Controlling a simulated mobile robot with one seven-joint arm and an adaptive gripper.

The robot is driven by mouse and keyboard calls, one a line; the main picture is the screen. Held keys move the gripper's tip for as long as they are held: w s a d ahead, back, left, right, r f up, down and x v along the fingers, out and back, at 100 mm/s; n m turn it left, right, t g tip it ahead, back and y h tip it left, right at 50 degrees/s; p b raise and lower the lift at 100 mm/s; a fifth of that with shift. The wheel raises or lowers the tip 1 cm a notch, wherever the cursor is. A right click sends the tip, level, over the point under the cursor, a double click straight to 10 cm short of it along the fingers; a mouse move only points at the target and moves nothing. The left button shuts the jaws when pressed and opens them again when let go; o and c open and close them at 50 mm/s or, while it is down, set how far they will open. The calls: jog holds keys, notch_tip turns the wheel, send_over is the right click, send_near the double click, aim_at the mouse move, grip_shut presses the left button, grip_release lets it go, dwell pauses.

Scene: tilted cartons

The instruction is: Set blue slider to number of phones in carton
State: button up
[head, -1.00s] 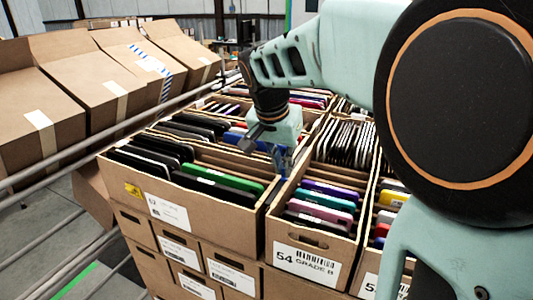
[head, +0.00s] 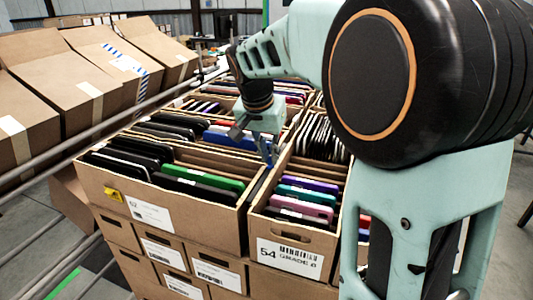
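Open cartons of phones standing on edge fill the middle of the head view. The front left carton (head: 222,220) holds several black phones and a green phone (head: 203,177). The carton beside it, marked "54 GRADE B" (head: 289,256), holds purple, teal, pink and dark phones (head: 303,205). My gripper (head: 269,157) points down over the border between these cartons, near their far ends. Its narrow bluish fingers are too small to tell open from shut. A thin blue strip (head: 257,186) shows along the border wall; I cannot tell whether it is the blue slider.
More phone cartons stand behind, one with white-edged phones (head: 322,137). Labelled carton fronts (head: 219,275) are stacked below. My arm covers the right side.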

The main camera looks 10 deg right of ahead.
jog(key=o, duration=0.3)
jog(key=v, duration=1.2)
jog(key=shift+d, duration=0.1)
